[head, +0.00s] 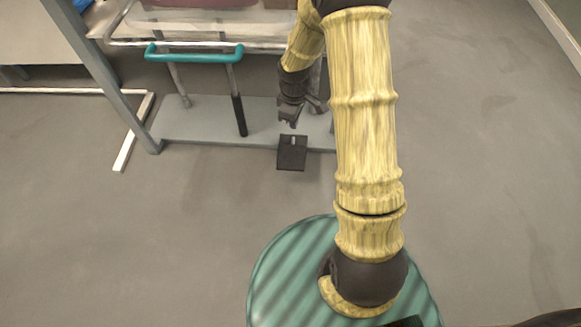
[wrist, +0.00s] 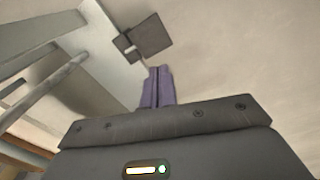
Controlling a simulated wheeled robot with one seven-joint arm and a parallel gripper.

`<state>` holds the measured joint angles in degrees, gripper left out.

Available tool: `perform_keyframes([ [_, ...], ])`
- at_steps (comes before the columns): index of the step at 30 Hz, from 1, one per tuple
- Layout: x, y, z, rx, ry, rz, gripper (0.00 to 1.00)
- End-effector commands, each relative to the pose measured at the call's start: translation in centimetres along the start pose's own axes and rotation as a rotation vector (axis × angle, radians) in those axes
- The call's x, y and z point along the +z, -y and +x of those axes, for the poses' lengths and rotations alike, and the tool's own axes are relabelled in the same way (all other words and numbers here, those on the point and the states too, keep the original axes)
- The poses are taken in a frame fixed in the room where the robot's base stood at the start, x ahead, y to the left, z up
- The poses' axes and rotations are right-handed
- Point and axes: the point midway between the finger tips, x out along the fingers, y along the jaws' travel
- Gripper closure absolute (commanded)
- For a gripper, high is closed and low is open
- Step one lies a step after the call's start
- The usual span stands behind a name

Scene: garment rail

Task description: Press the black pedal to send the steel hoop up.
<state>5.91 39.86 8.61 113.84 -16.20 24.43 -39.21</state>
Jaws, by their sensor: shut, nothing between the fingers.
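The black pedal (head: 291,157) is a small dark plate at the front edge of a low grey base, close to the floor. It also shows in the wrist view (wrist: 151,36), just beyond my fingertips, with a short pale piece beside it. My gripper (head: 290,123) is shut and empty, pointing down just behind and above the pedal in the head view. Its closed fingers also show in the wrist view (wrist: 159,70). A gap seems to remain between fingertips and pedal. I cannot make out which part is the steel hoop.
A teal bar (head: 195,57) on grey posts stands left of my gripper, one post with a dark sleeve (head: 239,116). The grey base plate (head: 200,127) lies under it. A slanted grey upright (head: 98,85) is farther left. The floor in front and at right is clear.

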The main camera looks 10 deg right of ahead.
Motion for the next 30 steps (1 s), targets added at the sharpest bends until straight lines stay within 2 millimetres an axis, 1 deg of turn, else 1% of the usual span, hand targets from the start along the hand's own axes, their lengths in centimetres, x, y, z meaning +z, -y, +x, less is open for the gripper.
perform_keyframes([
  [1, -0.5, -0.4, 3.8, -0.016, 0.005, -0.053, 1.00],
  [3, -1.0, -1.1, 6.4, -0.028, 0.007, -0.129, 1.00],
  [6, -1.6, -1.8, 9.6, -0.043, 0.008, -0.218, 1.00],
  [9, -1.9, -2.1, 11.6, -0.053, 0.008, -0.279, 1.00],
  [12, -2.1, -2.3, 12.4, -0.057, 0.007, -0.307, 1.00],
  [20, -2.1, -2.3, 12.3, -0.057, 0.007, -0.308, 1.00],
  [23, -2.1, -2.3, 12.5, -0.057, 0.007, -0.308, 1.00],
  [26, -2.0, -2.2, 13.2, -0.057, 0.007, -0.308, 1.00],
  [30, -2.0, -2.1, 15.1, -0.057, 0.007, -0.307, 1.00],
])
